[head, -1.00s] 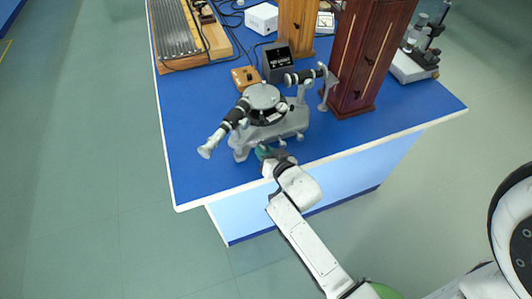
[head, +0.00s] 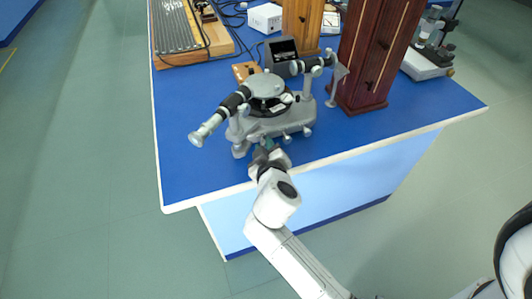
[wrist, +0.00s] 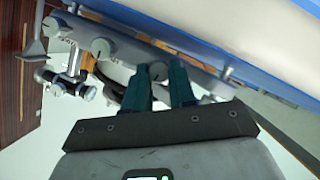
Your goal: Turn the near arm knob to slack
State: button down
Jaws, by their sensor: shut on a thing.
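The grey spectrometer (head: 262,124) stands near the blue bench's front edge, its black-and-silver telescope (head: 222,115) pointing to the front left. My gripper (head: 266,147) reaches in low at the front of its base. In the wrist view my gripper's two teal fingers (wrist: 166,82) are closed on either side of a small round grey knob (wrist: 158,71), partly hidden by them. I cannot read the knob's angle. Two similar grey knobs (wrist: 100,47) and (wrist: 54,26) show farther left along the base, apart from the fingers.
A tall dark wooden cabinet (head: 372,55) stands right of the spectrometer. A black box (head: 281,52) and a small wooden block (head: 243,71) are behind it. The bench (head: 185,150) is bare at the front left.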

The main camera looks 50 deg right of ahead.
jog(key=shift+f+n+h+b, duration=0.15)
jog(key=shift+n+h+b, duration=0.35)
jog(key=shift+n+b, duration=0.25)
jog(key=shift+n, duration=0.25)
jog(key=c, duration=1.2)
grip_release()
jog(key=v, duration=1.1)
jog(key=shift+w+b, duration=0.1)
jog(key=shift+b, duration=0.3)
